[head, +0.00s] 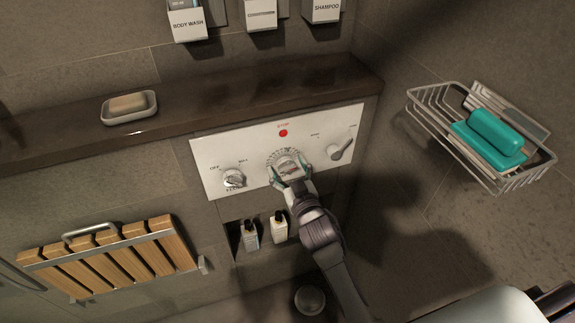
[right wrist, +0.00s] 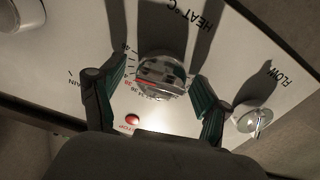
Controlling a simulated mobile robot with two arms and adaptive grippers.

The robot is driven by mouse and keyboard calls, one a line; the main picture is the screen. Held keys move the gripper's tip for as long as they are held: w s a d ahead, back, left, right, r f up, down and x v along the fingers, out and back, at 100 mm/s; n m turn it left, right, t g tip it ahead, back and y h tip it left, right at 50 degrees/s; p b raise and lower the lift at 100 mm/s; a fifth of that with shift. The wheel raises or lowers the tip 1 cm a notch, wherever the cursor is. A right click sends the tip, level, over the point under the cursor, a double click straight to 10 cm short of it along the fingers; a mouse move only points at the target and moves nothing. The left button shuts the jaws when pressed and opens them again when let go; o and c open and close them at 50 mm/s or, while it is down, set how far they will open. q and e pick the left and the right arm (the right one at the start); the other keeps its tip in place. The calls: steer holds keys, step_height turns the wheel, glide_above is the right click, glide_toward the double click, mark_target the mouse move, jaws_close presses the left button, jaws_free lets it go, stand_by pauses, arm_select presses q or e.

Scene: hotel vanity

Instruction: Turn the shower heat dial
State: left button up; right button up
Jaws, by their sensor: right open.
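The heat dial (head: 288,163) is a round metallic knob in the middle of a white control panel (head: 210,155). In the right wrist view the clear-looking dial (right wrist: 160,76) has a scale around it and a "HEAT °C" label. My right gripper (head: 288,173) is open at the dial, its green-padded fingers apart on either side of it. In the right wrist view the fingers (right wrist: 158,88) flank the dial, with a visible gap on each side; I cannot tell their exact depth. My left gripper does not show.
A left knob (head: 233,178) and the flow lever (head: 341,150) sit beside the dial. A red button (head: 283,133) is above it. A dark ledge (head: 220,103) runs above the panel, bottles (head: 279,227) stand in a niche below, and a wire basket (head: 440,125) hangs right.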

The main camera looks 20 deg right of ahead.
steer(key=shift+c, duration=0.2)
steer(key=c, duration=1.1)
steer(key=shift+n, duration=0.3)
steer(key=n+p, duration=0.1)
steer(key=n, duration=0.3)
steer(key=shift+n, duration=2.1)
steer(key=shift+r, duration=0.1)
